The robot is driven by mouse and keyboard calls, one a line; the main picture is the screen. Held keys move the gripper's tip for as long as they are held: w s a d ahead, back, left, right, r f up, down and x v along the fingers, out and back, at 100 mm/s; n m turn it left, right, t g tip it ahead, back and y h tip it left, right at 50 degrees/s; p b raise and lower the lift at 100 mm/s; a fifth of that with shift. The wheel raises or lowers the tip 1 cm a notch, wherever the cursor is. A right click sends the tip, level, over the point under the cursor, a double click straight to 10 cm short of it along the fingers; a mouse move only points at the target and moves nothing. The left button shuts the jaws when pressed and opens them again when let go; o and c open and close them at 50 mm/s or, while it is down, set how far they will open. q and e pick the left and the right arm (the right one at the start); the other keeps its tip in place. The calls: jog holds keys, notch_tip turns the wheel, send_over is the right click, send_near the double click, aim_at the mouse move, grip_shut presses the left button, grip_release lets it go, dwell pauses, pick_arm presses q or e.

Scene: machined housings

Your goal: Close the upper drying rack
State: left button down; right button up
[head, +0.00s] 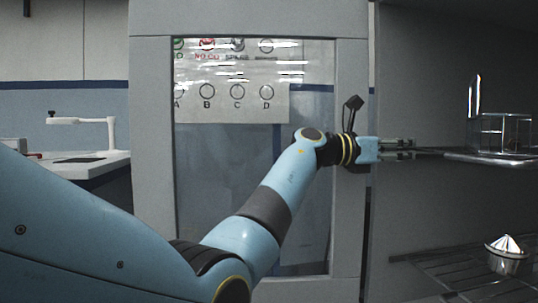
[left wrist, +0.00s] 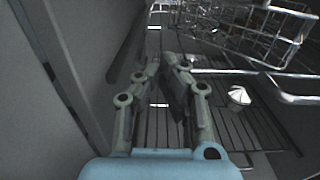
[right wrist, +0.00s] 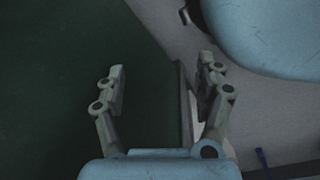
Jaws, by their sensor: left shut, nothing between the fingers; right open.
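The upper drying rack (head: 490,158) is a metal wire shelf in the open cabinet at the right of the head view. In the left wrist view its wire frame (left wrist: 290,98) crosses the upper right. My left gripper (head: 412,146) is shut and empty, at the left end of the upper rack. In its wrist view the fingertips (left wrist: 172,62) are together just left of the wires; I cannot tell whether they touch. My right gripper (right wrist: 160,80) is open and empty, seen only in its wrist view.
A glass-paned panel (head: 352,240) stands behind my left arm. A bench (head: 85,170) is at far left.

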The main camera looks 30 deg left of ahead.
pick_arm(q)
jog(key=shift+x, duration=0.95)
jog(key=shift+w+d+r, duration=0.1)
jog(key=shift+w+d, duration=0.05)
pick_arm(e)
jog(key=shift+w+a+r, duration=0.15)
jog(key=shift+r, duration=0.25)
jog(key=shift+w+a+r, duration=0.1)
jog(key=shift+w+r, duration=0.05)
jog(key=shift+r, duration=0.25)
